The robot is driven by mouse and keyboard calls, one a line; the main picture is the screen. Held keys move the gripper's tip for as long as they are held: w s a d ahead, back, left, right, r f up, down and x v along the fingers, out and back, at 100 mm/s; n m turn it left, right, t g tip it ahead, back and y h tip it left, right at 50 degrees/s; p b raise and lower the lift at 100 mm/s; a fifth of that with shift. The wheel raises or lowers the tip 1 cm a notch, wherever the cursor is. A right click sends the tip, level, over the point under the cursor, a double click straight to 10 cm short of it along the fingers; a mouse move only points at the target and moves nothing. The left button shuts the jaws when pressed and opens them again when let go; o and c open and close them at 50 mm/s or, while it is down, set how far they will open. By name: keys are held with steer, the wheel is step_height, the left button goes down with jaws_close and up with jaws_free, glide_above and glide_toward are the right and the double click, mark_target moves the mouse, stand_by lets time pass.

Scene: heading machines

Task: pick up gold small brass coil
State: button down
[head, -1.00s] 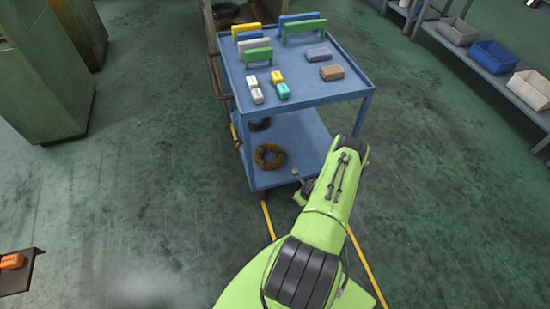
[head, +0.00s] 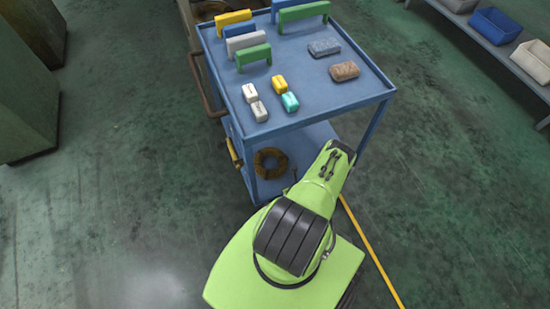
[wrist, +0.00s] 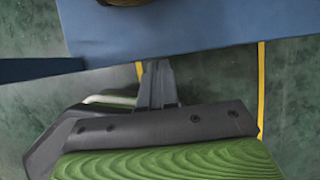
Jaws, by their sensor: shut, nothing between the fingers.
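The gold brass coil (head: 270,163) is a ring lying on the lower shelf (head: 304,150) of the blue cart, near its front left post, in the head view. In the wrist view only a sliver of the coil (wrist: 126,3) shows at the top edge, on the blue shelf surface (wrist: 205,28). My gripper (wrist: 157,66) is shut and empty in the wrist view, at the near edge of that shelf and apart from the coil. In the head view my green arm hides most of the gripper.
The cart's top shelf (head: 318,92) holds several small coloured blocks and bars, above the coil. A cart post (wrist: 40,70) crosses the left of the wrist view. A shelf with bins (head: 494,26) stands at right. Floor at left is open.

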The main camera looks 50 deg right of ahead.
mark_target(278, 170)
steer(key=w+d+b, duration=0.1)
steer(key=w+d, duration=0.1)
steer(key=w, duration=0.1)
steer(key=w+d+b, duration=0.1)
steer(key=w+d, duration=0.1)
steer(key=w, duration=0.2)
steer(key=w+d+b, duration=0.2)
steer(key=w, duration=0.1)
steer(key=shift+w+d, duration=0.1)
steer(key=shift+w, duration=0.1)
steer(key=shift+f+b, duration=0.45)
steer(key=shift+f, duration=0.15)
steer(key=shift+s+a+f, duration=0.1)
steer(key=shift+s+a, duration=0.05)
steer(key=shift+a, duration=0.05)
